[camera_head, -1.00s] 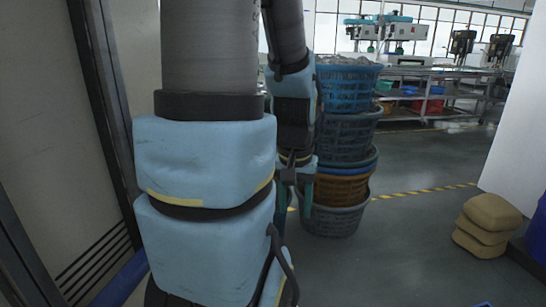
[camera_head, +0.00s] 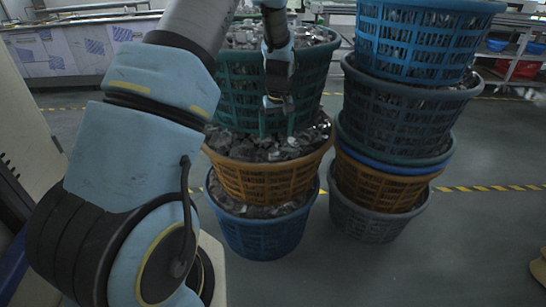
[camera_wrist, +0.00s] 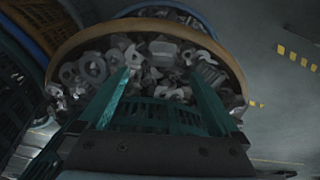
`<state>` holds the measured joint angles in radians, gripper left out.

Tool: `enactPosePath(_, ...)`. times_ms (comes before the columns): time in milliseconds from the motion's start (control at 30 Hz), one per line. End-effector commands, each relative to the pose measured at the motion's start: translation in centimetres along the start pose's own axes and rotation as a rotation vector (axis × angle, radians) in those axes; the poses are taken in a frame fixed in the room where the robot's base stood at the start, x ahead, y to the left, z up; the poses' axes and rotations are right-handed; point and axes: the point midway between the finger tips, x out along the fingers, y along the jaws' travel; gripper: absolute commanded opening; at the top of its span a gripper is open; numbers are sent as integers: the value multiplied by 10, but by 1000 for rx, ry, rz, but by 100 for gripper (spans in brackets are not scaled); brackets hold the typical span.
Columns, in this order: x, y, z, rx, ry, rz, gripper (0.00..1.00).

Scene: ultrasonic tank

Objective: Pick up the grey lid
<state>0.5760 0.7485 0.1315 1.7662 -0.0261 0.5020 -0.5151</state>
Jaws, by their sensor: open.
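I see no grey lid in either view. My gripper (camera_head: 277,122) is in front of the left basket stack in the head view, by the wall of the teal basket (camera_head: 232,95). In the wrist view, its two teal fingers (camera_wrist: 160,84) are spread apart with nothing held between them. Beyond and between them are a teal mesh and an orange-brown basket (camera_wrist: 236,72) filled with loose grey metal parts (camera_wrist: 165,52). Whether the fingers touch the basket cannot be told.
An orange basket (camera_head: 255,183) and a blue basket (camera_head: 265,235) stand below the teal one. A second tall stack, with a dark grey-blue basket (camera_head: 405,110), stands close on the right. A counter (camera_head: 85,50) stands behind.

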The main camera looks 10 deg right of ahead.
Motion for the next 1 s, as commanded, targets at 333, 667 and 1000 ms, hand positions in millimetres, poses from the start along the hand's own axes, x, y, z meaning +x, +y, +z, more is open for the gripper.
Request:
enactPosePath(333, 38, -2, 0, 1, -1, 0, 98)
enactPosePath(667, 79, -6, -2, 1, -2, -1, 98)
enactPosePath(1000, 88, -6, -2, 1, 0, 0, 98)
